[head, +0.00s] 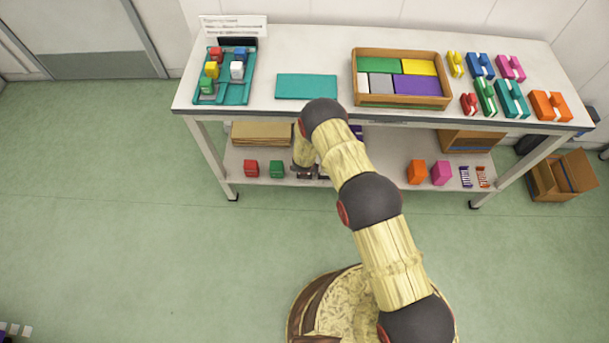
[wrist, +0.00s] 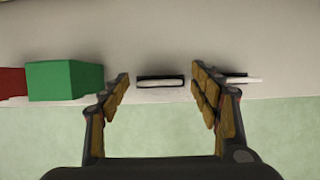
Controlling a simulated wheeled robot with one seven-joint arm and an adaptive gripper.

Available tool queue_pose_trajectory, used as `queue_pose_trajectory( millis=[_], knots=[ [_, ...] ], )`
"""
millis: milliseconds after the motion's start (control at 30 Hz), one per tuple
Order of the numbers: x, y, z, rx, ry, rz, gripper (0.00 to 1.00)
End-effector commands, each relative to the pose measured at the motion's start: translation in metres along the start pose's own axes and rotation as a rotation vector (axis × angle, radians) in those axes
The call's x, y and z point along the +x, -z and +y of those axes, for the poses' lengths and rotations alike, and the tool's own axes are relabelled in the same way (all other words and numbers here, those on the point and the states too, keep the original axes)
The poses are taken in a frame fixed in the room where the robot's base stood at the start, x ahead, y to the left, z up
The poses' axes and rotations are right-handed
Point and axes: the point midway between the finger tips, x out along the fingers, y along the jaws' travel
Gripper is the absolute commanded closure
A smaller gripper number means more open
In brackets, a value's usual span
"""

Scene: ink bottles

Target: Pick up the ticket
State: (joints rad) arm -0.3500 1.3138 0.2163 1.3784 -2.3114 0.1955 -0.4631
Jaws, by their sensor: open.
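My gripper (wrist: 162,77) is open, its two fingers pointing at the lower shelf. Between the fingertips in the wrist view is a thin white piece in a dark slotted holder (wrist: 160,83), likely the ticket, but no print is readable. It is apart from both fingers. A second thin white piece (wrist: 245,79) shows just right of the right finger, partly hidden by it. In the head view my gripper (head: 308,173) is at the lower shelf, mostly covered by my arm, and the white pieces cannot be made out there.
A green block (wrist: 65,80) and a red block (wrist: 12,83) stand close left of the left finger. The table top (head: 320,60) is overhead of the lower shelf (head: 330,186). Orange (head: 416,172) and pink (head: 441,172) blocks stand farther right. A cardboard stack (head: 261,133) lies behind.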

Motion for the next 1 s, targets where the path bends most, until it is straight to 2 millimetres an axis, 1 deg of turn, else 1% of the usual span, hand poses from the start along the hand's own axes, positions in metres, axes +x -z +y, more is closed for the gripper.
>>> queue_pose_trajectory(
  millis=[33,100,333,367,900,967,1000],
  knots=[
    [0.0050,0.0004,-0.0002,0.001,0.000,0.000,0.37],
    [0.0067,-0.0007,0.0001,0.000,0.000,-0.001,0.37],
    [0.0064,-0.0012,0.0002,0.000,0.000,-0.001,0.37],
    [0.0064,-0.0012,0.0002,0.000,0.000,-0.001,0.38],
    [0.0065,-0.0009,0.0002,0.000,0.000,-0.001,0.69],
    [0.0065,-0.0009,0.0002,0.000,0.000,-0.001,0.72],
    [0.0065,-0.0009,0.0002,0.000,0.000,-0.001,0.72]
  ],
)
